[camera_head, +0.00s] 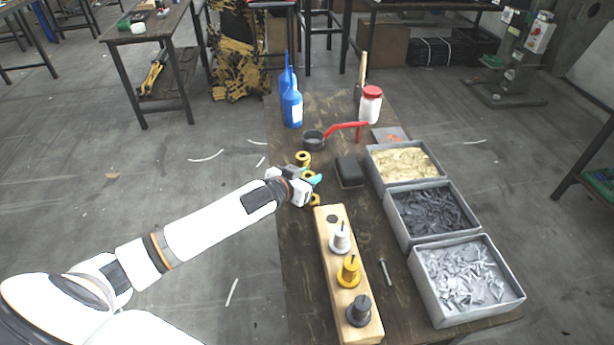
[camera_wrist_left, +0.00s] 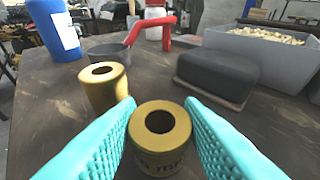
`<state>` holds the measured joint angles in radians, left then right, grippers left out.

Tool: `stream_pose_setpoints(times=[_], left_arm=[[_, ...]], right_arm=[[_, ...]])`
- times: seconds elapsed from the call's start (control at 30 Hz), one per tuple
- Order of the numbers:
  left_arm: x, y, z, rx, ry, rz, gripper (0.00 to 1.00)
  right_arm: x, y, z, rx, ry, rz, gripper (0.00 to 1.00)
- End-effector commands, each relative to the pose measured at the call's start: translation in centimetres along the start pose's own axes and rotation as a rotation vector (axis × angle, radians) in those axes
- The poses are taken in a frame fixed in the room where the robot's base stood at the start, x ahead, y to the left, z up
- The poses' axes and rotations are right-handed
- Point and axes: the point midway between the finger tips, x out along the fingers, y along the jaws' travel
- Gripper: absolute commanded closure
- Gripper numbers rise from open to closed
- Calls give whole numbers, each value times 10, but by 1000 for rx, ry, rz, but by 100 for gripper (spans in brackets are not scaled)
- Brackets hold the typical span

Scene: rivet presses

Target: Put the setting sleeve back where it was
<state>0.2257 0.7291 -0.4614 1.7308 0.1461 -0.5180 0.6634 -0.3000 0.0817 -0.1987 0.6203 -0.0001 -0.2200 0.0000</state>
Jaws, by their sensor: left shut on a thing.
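My left gripper (camera_head: 314,178) is over the table's left side, its teal fingers shut on a brass setting sleeve (camera_wrist_left: 160,150). The sleeve is upright with its round bore facing up, and dark marking shows on its front. Whether it touches the tabletop I cannot tell. A second brass sleeve (camera_head: 303,158) stands apart just beyond it; it also shows in the left wrist view (camera_wrist_left: 104,92). A third brass piece (camera_head: 315,200) shows on the near side of the gripper, partly hidden. My right gripper is not in view.
A wooden block (camera_head: 325,245) with an empty hole holds white, yellow and dark knobbed pieces. A black box (camera_head: 350,172) lies right of the gripper. A dark cup (camera_head: 314,141) with red handle and a blue bottle (camera_head: 292,108) stand farther back. Grey bins (camera_head: 470,312) line the right.

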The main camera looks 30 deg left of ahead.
Motion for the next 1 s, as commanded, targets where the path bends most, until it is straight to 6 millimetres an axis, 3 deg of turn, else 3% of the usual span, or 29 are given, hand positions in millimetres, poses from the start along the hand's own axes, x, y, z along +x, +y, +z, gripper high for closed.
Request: stream_pose_setpoints(times=[0.03,0.17,0.57,1.0], left_arm=[[1,0,-2,0,1,0,64],[0,0,-1,0,1,0,44],[-7,0,0,-1,2,0,44],[-89,0,-1,2,3,-1,44]], right_arm=[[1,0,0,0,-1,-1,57],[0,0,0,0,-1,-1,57],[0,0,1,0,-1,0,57],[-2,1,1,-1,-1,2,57]])
